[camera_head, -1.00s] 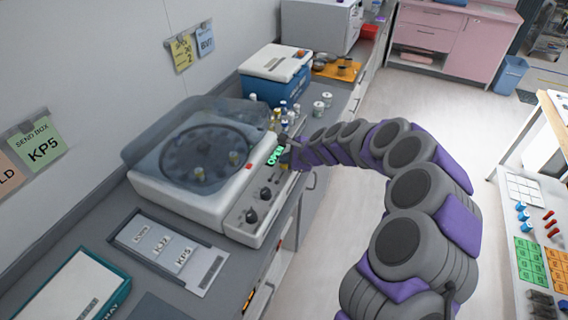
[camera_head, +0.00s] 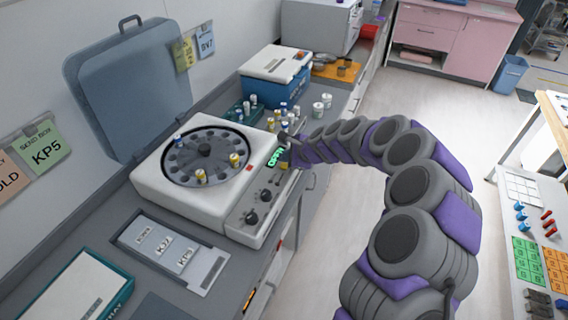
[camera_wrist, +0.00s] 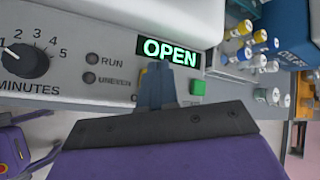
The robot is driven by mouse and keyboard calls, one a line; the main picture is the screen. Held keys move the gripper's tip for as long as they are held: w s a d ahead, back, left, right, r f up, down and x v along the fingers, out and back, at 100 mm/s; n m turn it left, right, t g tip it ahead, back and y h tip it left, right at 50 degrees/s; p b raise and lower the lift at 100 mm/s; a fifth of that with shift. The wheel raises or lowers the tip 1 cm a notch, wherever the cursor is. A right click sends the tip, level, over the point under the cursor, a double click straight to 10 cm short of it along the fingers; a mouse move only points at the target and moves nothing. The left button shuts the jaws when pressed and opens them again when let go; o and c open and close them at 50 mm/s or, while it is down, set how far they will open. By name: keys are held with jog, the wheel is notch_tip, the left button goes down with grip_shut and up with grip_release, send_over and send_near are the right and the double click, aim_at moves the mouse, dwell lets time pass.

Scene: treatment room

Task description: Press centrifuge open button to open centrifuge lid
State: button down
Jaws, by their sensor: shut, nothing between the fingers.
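The white centrifuge (camera_head: 160,190) stands on the left counter. Its translucent blue-grey lid (camera_head: 135,88) is raised upright at the back, and the rotor (camera_head: 203,155) with several capped tubes is exposed. The lit green OPEN display (camera_wrist: 170,52) is on the front panel; it also shows in the head view (camera_head: 276,157). My gripper (camera_wrist: 158,85) is shut and empty, its tips at the panel just below the OPEN sign. Whether they touch the panel cannot be told.
Several capped tubes and vials (camera_head: 285,112) stand beside the centrifuge, near my gripper. A blue and white box (camera_head: 275,75) is behind them. A labelled tray (camera_head: 170,250) lies in front on the counter. The floor to the right is clear.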

aim_at(286, 167)
notch_tip(286, 167, up, 5)
jog(key=p, duration=0.4)
dwell(0.3)
dwell(0.6)
jog(key=s+r+n+g, duration=0.2)
jog(key=s+r+n, duration=0.35)
jog(key=s, duration=0.45)
jog(key=s+r+n+g, duration=0.2)
jog(key=s+r+n, duration=0.3)
jog(key=s, duration=0.4)
jog(key=s+d+n+g+h, duration=0.1)
jog(key=s+d+n+h, duration=0.1)
jog(key=s+d, duration=0.4)
jog(key=s+d+n+g+h, duration=0.1)
jog(key=s+d, duration=0.5)
jog(key=s, duration=0.8)
jog(key=s+d+n+g+h, duration=0.1)
jog(key=s+d+n+h, duration=0.2)
jog(key=s+d, duration=0.3)
jog(key=s+h, duration=0.1)
jog(key=s, duration=0.3)
jog(key=shift+d, duration=0.3)
